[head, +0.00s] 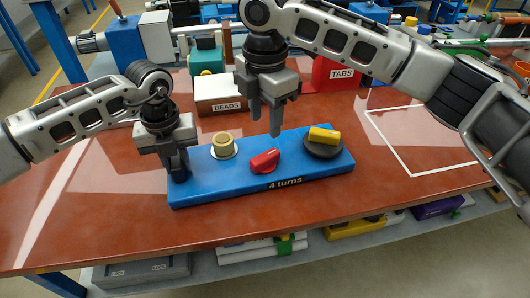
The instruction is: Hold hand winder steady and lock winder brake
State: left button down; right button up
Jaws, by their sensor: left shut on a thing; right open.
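The hand winder has a long blue base (215,190) marked "4 turns" on the red-brown table. It carries a brass bushing (223,145) on a pale disc, a red lever (264,161) in the middle and a yellow handle (324,134) on a black disc at the right. My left gripper (179,170) points down and is shut at the left end of the base; its fingers hide the part they grip. My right gripper (273,125) is open and empty, fingers down, above and behind the base near the red lever, apart from it.
A box marked "BEADS" (226,107) and a red bin marked "TABS" (340,74) stand behind the winder. A white outline (418,174) marks a clear area on the right of the table. The front of the table is free. A shelf below holds boxes.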

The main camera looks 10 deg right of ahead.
aim_at(265, 156)
notch_tip(265, 156, down, 10)
jog(key=shift+f, duration=0.25)
